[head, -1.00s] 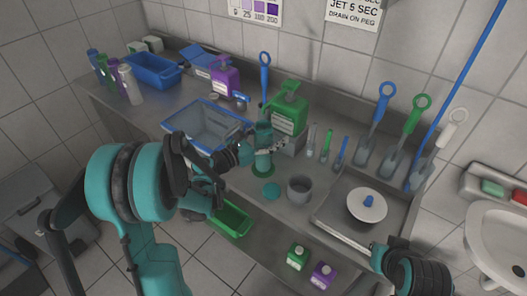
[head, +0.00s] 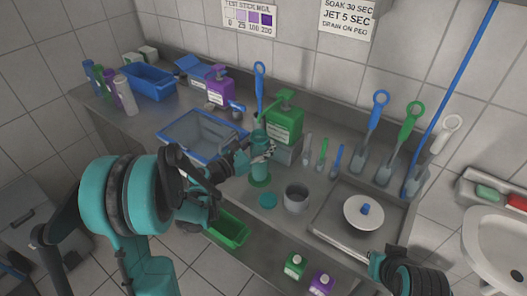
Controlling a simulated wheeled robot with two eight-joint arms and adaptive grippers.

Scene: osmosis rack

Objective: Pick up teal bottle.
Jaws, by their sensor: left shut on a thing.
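The teal bottle (head: 259,171) stands upright on the steel counter, over a round green base (head: 260,181). My left gripper (head: 260,149) is shut around its upper part, and the fingers hide some of its body. I cannot tell whether its bottom touches the green base. A piece of my right arm shows at the lower right. The end there (head: 376,262) is small and dark, and I cannot tell its finger state.
A teal disc (head: 267,200) and a grey cup (head: 296,198) stand close in front. A green pump bottle (head: 284,124) is just behind.

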